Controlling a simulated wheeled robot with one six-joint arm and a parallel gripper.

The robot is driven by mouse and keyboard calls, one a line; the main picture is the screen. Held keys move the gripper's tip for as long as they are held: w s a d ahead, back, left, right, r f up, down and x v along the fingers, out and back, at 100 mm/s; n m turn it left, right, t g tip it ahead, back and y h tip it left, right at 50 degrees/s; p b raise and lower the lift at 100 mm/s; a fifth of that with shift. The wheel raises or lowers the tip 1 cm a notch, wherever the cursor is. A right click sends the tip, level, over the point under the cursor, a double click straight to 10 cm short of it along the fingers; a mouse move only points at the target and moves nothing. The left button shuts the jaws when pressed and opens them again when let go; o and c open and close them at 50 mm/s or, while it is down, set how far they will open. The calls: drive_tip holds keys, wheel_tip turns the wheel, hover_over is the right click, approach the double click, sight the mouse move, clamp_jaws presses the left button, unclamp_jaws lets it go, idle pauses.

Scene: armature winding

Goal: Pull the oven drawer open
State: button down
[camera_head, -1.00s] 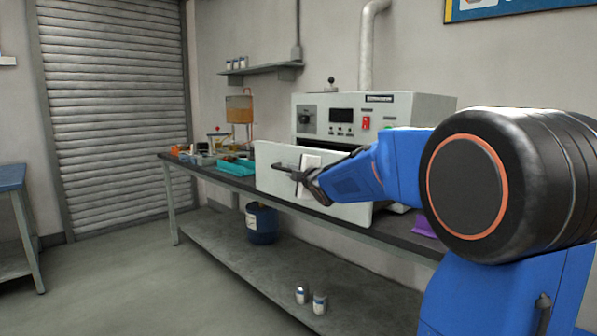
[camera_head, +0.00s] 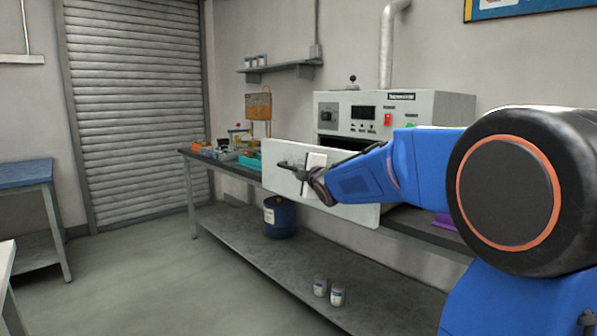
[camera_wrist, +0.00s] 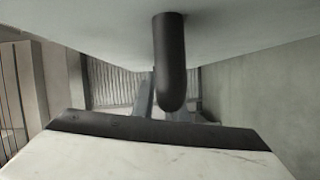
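The oven (camera_head: 342,111) is a light grey box with a control panel, standing on the dark workbench. Its white drawer front (camera_head: 352,208) stands out from the oven body, with a dark gap behind its top edge. The dark handle (camera_head: 288,165) sticks out from the front; its dark bar also shows in the wrist view (camera_wrist: 170,65). My gripper (camera_head: 308,174) is at this handle and appears shut on it, though the exact contact is partly hidden. A pale block beside the fingers covers part of the drawer front.
The workbench (camera_head: 228,168) carries a teal tray (camera_head: 251,161) and small items left of the drawer. A blue drum (camera_head: 280,218) and two small jars (camera_head: 329,291) sit on the lower shelf. A blue-topped table (camera_head: 24,174) stands left; the floor between is clear.

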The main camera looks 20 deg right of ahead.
drive_tip(key=c, duration=1.8)
unclamp_jaws()
drive_tip(key=shift+o, duration=0.2)
drive_tip(key=s+r, duration=0.1)
drive_tip(key=s, duration=1.6)
drive_tip(key=shift+s+a, duration=0.2)
drive_tip(key=shift+a, duration=0.1)
drive_tip(key=shift+r, duration=0.1)
drive_tip(key=s+a+f+m+g, duration=0.4)
drive_tip(key=s+f+m+g, duration=0.2)
drive_tip(key=s+f, duration=0.7)
drive_tip(key=s+a+f+m+g, duration=0.4)
drive_tip(key=s+f+m+g, duration=0.2)
drive_tip(key=s+f+m, duration=0.3)
drive_tip(key=s+f, duration=0.4)
drive_tip(key=s, duration=0.4)
drive_tip(key=shift+s+a+f+y, duration=0.2)
drive_tip(key=shift+s+f+y, duration=0.1)
